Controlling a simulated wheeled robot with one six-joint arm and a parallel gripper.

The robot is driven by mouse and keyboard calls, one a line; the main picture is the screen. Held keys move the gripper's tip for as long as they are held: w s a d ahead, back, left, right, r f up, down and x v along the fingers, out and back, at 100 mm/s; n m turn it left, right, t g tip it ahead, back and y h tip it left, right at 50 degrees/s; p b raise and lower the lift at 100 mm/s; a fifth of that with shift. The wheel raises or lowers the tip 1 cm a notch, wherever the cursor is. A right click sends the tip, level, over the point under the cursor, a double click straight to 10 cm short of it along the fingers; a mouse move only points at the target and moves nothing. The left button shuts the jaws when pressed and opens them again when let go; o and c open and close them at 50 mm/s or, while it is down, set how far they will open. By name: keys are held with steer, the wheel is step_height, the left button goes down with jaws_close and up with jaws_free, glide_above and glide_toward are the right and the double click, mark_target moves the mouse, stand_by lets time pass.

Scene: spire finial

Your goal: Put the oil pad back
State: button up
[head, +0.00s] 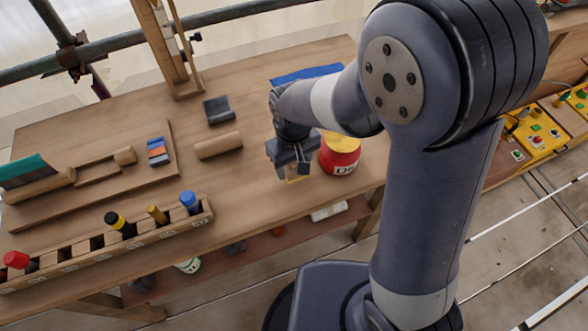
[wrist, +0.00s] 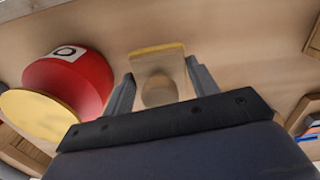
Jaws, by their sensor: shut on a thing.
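My gripper (head: 288,172) is over the right part of the wooden bench, left of a red pot (head: 340,160) with a yellow lid. In the wrist view my gripper (wrist: 162,82) has its fingers on either side of a pale tan piece with a yellow edge (wrist: 157,52), which I take to be the oil pad. It is shut on this piece. In the head view only a yellow edge of the pad (head: 294,179) shows below the fingers. I cannot tell whether the pad touches the bench. The red pot also shows in the wrist view (wrist: 72,82).
A small dark tray (head: 219,110) and a wooden cylinder (head: 218,145) lie left of my gripper. A blue mat (head: 306,74) is behind it. A slotted rack (head: 90,253) with several coloured-topped tools lines the front edge. A wooden frame (head: 168,50) stands at the back.

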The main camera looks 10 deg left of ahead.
mark_target(294, 172)
steer(key=shift+f, duration=1.8)
steer(key=shift+f, duration=0.2)
steer(key=o, duration=1)
steer(key=shift+r, duration=0.2)
step_height(294, 172, up, 12)
